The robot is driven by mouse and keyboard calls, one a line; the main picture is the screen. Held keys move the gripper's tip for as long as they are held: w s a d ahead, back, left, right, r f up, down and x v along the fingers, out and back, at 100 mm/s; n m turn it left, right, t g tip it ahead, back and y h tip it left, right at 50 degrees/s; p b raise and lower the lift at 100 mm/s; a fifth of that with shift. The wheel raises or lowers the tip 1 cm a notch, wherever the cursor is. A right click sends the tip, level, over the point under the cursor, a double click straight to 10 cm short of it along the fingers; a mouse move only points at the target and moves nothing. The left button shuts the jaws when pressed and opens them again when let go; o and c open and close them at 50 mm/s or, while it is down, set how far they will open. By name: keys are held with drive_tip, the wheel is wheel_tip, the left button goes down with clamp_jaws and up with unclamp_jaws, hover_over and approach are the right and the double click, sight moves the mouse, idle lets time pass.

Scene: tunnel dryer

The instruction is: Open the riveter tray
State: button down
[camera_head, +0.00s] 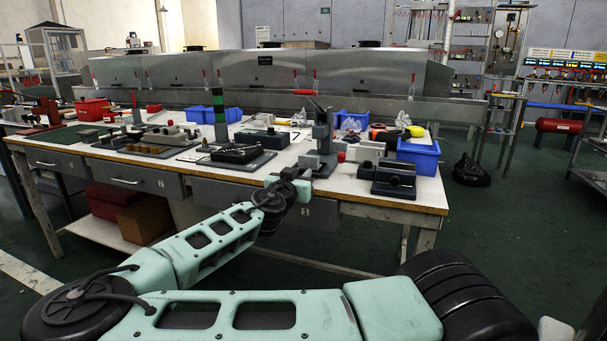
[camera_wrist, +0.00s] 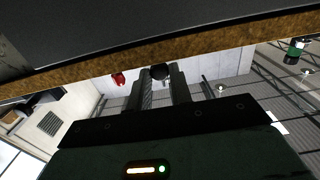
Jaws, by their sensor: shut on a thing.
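The riveter (camera_head: 322,138), a grey upright press with a red lever, stands at the front edge of the workbench. My gripper (camera_head: 294,176) is at that edge, just left of and below the riveter's base. In the wrist view my gripper (camera_wrist: 161,84) has its two dark fingers closed around a small dark round knob (camera_wrist: 160,71). What the knob belongs to is hidden, and I cannot make out a riveter tray apart from the press. Grey drawer fronts (camera_head: 142,181) under the benchtop show no clear gap.
The workbench (camera_head: 428,193) carries blue bins (camera_head: 418,155), a dark block fixture (camera_head: 393,179) to the riveter's right and a tool plate (camera_head: 237,155) to its left. The bench's wooden edge (camera_wrist: 150,53) crosses close above the fingers in the wrist view. Floor to the right is mostly clear.

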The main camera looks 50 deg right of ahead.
drive_tip(key=c, duration=1.3)
unclamp_jaws()
drive_tip(key=p+v, duration=0.1)
drive_tip(key=v, duration=1.6)
drive_tip(key=shift+a, duration=0.2)
